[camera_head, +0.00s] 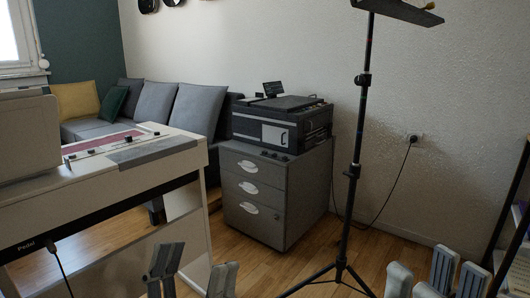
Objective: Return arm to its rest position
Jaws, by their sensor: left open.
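My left gripper (194,266) shows at the bottom edge, left of centre. Its grey fingers are spread apart with nothing between them, in front of the white digital piano's (165,184) right end. My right gripper (430,274) shows at the bottom right corner. Its light grey fingers stand apart and I see nothing held between them. Both grippers point upward in the picture and are cut off by the lower edge, so most of both arms is hidden. I cannot tell if the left gripper touches the piano.
A black stand (357,160) with splayed legs rises between the grippers. Behind it are a grey drawer cabinet (262,198) with a black printer (283,122) on top, and a grey sofa (155,104). A dark shelf frame (512,215) borders the right. Wooden floor (385,262) shows between.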

